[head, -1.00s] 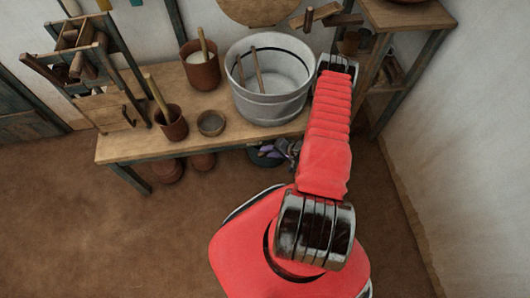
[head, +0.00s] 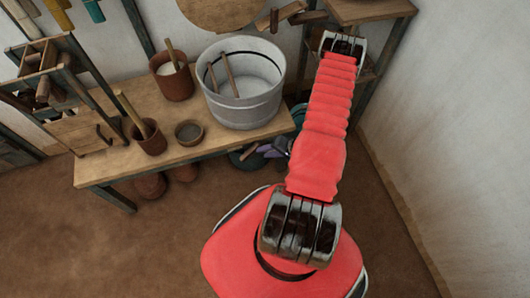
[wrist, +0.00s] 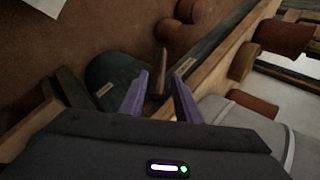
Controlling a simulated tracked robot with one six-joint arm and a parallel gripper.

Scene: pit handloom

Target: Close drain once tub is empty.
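The pale grey tub (head: 243,100) stands upright on the bench in the head view, with two wooden sticks leaning inside. I cannot tell whether it holds liquid. Its side also shows at the lower right of the wrist view (wrist: 245,125). My gripper (wrist: 159,80) has its two purple fingers apart, and it hangs low by the bench's right end, below the tub in the head view (head: 270,150). A wooden peg-like handle (wrist: 160,70) shows in the gap between the fingertips; I see no grip on it. I cannot make out the drain itself.
A dark green basin (wrist: 112,75) is beside the fingers. The bench (head: 95,172) also bears two brown pots (head: 172,83) with sticks and a small bowl (head: 189,131). Clay pots (head: 150,186) sit beneath. A wooden stand (head: 372,12) is at right. The floor in front is clear.

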